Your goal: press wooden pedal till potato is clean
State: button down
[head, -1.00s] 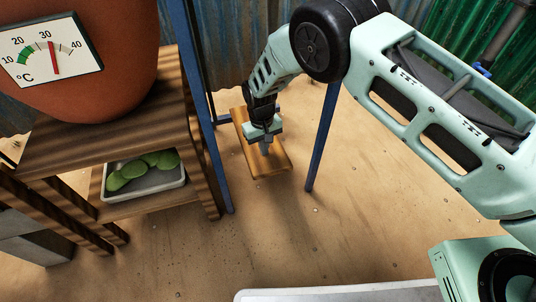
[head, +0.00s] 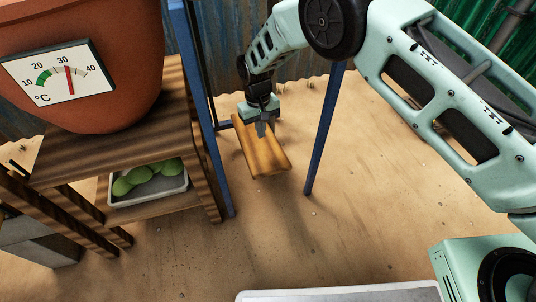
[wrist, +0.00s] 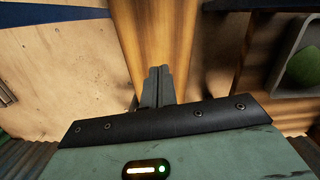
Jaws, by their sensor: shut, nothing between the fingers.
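The wooden pedal (head: 268,160) is an orange-brown plank sloping between two blue posts, just above the sandy ground. My gripper (head: 262,131) is shut and empty, pointing down over the upper half of the plank. In the wrist view the closed fingertips (wrist: 158,84) stand over the wooden pedal (wrist: 165,28), near its middle line. I cannot tell whether they touch it. No potato can be made out in either view.
Left of the blue posts (head: 322,130) stands a wooden shelf (head: 100,155) with a terracotta pot and dial (head: 60,75) on top. A grey tray of green lumps (head: 183,183) sits below.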

notch_tip(320, 180, up, 2)
jog(key=shift+w+r+p, duration=0.1)
jog(key=shift+r+p, duration=0.15)
jog(key=shift+p, duration=0.05)
jog(key=shift+a, duration=0.1)
dwell(0.5)
